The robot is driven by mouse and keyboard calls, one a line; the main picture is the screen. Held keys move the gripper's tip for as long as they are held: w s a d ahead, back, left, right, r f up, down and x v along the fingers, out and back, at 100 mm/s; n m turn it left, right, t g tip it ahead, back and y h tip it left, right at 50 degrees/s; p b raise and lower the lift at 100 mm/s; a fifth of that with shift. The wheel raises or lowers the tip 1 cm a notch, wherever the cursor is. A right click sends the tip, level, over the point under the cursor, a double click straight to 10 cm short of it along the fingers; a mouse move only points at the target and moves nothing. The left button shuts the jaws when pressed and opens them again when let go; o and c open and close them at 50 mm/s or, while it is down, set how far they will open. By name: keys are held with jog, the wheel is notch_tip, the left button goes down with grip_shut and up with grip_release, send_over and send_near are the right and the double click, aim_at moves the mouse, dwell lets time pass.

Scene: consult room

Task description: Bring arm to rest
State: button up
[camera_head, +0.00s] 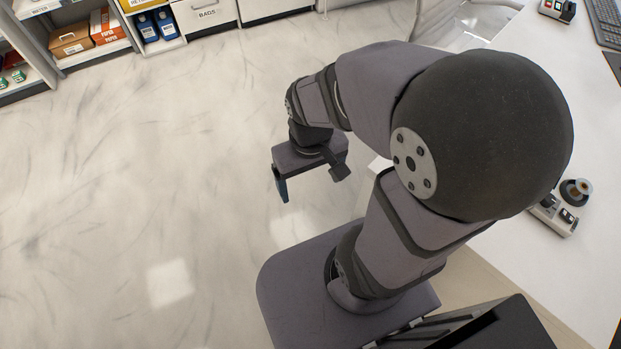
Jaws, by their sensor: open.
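My arm is folded over my own base in the head camera view. My gripper (287,186) hangs from the wrist at the centre, pointing down over bare floor.
A shelf unit at the upper left holds a cardboard box (70,42), blue bottles (147,28) and a bin labelled BAGS (207,13). On the desk are a tape roll (576,190), a small device (555,215) and a keyboard (606,22). The pale floor (130,180) at left is clear.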

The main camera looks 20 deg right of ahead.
notch_tip(320, 180, up, 5)
jog(key=p, duration=0.5)
jog(key=shift+r, duration=0.1)
